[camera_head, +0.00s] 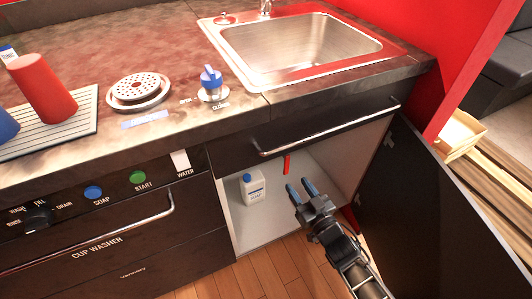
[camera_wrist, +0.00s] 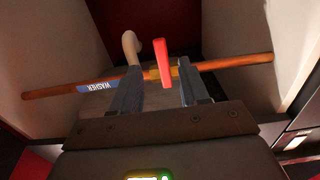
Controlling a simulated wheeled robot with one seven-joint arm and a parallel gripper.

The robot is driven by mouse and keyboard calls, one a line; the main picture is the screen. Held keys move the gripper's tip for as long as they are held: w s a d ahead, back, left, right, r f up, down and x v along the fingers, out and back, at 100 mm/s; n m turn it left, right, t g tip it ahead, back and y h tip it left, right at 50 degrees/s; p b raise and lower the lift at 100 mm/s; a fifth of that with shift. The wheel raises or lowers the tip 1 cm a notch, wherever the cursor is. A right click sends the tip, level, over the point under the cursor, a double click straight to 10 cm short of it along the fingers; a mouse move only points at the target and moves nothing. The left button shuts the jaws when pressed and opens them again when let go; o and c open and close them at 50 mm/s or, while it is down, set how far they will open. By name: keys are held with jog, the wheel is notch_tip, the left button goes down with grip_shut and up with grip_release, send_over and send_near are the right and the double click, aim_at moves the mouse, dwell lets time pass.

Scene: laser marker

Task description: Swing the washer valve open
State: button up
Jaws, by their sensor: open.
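The washer valve's red lever (camera_wrist: 163,62) shows in the wrist view, standing crosswise to a copper pipe (camera_wrist: 235,62). A blue tag reading WASHER (camera_wrist: 98,87) is on the pipe, left of the lever. In the head view the red lever (camera_head: 287,164) hangs under the counter's front edge inside the open cabinet. My gripper (camera_head: 300,188) is open at the cabinet mouth, below and right of the lever. In the wrist view the lever appears between the two fingers of my gripper (camera_wrist: 158,80). I cannot tell whether they touch it; the valve body is partly hidden.
The cabinet door (camera_head: 430,215) stands open on the right. A white soap bottle (camera_head: 253,187) stands inside on the left. A metal handle bar (camera_head: 325,130) crosses above the opening. A pale curved pipe (camera_wrist: 130,46) is beside the lever. The counter holds a sink (camera_head: 300,45) and a blue-topped knob (camera_head: 211,82).

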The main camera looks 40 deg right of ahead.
aim_at(287, 171)
jog(key=shift+w+d+r, duration=0.1)
jog(key=shift+w+d, duration=0.05)
jog(key=shift+w, duration=0.85)
jog(key=w, duration=0.2)
jog(key=w+d, duration=0.1)
jog(key=w, duration=0.2)
jog(key=w+b, duration=0.1)
jog(key=w, duration=0.1)
jog(key=shift+w+d, duration=0.25)
grip_shut()
